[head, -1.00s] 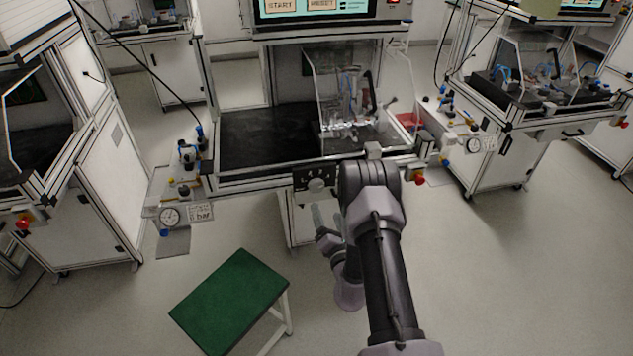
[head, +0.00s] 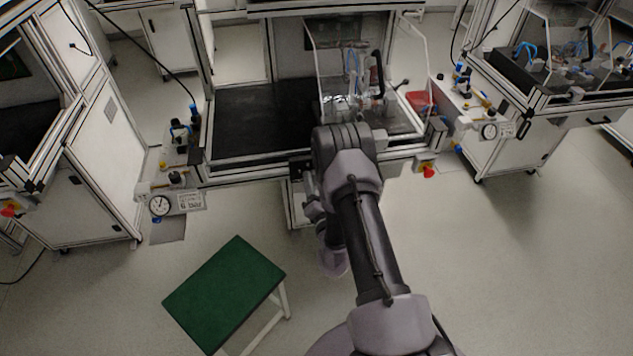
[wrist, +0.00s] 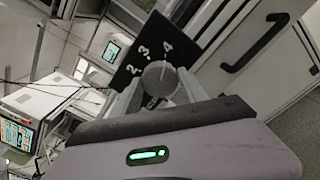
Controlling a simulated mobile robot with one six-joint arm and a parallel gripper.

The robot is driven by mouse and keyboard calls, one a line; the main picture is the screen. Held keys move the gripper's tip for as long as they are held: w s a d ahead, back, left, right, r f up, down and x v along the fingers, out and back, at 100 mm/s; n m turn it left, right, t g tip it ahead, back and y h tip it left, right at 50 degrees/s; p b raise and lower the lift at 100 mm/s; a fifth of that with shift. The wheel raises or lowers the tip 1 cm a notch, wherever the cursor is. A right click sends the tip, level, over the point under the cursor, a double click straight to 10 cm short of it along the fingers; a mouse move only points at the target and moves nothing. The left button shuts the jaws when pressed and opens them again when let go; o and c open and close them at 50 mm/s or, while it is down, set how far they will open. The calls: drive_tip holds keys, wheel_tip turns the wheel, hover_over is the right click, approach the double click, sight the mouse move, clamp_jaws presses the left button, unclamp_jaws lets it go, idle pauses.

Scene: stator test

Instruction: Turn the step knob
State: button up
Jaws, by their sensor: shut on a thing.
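The step knob (wrist: 158,78) is a round grey dial with a pale pointer line. It sits on a black plate (wrist: 120,58) marked with white numbers 2, 3 and 4, and the line points roughly toward the 4. My gripper (wrist: 159,86) is shut on the knob, with one pale finger on each side of it in the wrist view. In the head view the knob and my fingertips are hidden behind my arm. Only a dark bit of the plate (head: 299,170) shows beside the arm.
A white workstation with a black worktop (head: 255,120) stands in front. A red emergency button (head: 429,171) is at its right front, and a pressure gauge (head: 160,205) at its left. A green-topped stool (head: 225,292) stands on the floor at left.

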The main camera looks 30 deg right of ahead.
drive_tip(key=c, duration=0.7)
drive_tip(key=shift+r+n+b, duration=0.1)
drive_tip(key=shift+n+b, duration=0.45)
drive_tip(key=shift+n, duration=3.85)
drive_tip(key=shift+w, duration=0.1)
drive_tip(key=o, duration=1.4)
drive_tip(key=shift+c, duration=0.2)
